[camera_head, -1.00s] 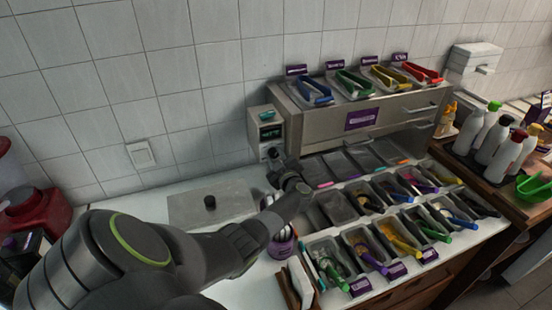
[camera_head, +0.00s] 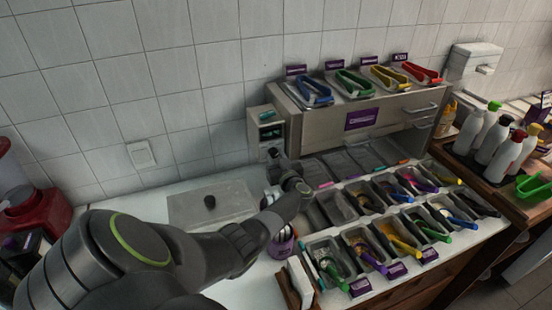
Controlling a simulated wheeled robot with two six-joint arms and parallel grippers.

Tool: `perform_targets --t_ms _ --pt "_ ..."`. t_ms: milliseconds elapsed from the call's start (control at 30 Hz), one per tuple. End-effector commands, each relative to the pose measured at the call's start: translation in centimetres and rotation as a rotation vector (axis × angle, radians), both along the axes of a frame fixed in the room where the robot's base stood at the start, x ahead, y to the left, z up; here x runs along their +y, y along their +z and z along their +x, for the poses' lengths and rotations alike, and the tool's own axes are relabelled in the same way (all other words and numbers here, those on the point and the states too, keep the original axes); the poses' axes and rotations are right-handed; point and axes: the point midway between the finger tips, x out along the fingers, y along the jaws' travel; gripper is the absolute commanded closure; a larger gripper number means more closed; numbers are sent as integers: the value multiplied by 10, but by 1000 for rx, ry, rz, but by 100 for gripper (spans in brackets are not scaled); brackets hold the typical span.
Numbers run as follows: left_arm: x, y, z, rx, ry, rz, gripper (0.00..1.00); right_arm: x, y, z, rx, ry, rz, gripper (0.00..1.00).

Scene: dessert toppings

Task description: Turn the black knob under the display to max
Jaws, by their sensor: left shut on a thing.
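The control box with the small display (camera_head: 271,131) stands against the tiled wall at the left end of the steel topping unit. Its lit display faces out. The black knob under the display is hidden or too small to tell apart from my left gripper (camera_head: 273,154), which is right in front of the box's lower part. My left arm comes in from the lower left and reaches up to the box. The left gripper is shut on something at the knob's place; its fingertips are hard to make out. My right gripper is not in view.
Below the wrist are a purple cup of utensils (camera_head: 283,245) and several topping trays (camera_head: 336,206). A lidded steel plate (camera_head: 186,208) lies left on the white counter. Colored tongs (camera_head: 355,83) rest on top of the unit. Bottles (camera_head: 497,138) stand at right.

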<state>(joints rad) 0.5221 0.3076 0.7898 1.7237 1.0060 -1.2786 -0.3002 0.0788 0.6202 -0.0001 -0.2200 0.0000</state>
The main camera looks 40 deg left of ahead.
Motion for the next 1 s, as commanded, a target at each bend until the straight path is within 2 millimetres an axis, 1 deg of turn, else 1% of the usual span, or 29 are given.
perform_targets --t_ms 33,400,433,600,867,1000 --pt "-1 -3 -1 8 0 -3 92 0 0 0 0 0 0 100" --pt "-1 -3 -1 12 0 -1 92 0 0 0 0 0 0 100" --pt "-1 -3 -1 12 0 -1 68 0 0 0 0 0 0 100" --pt "-1 -2 -1 10 0 1 48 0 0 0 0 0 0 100" --pt "0 -1 0 8 0 2 48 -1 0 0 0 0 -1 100" --pt "-5 -1 -2 7 -1 2 48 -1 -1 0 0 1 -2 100"
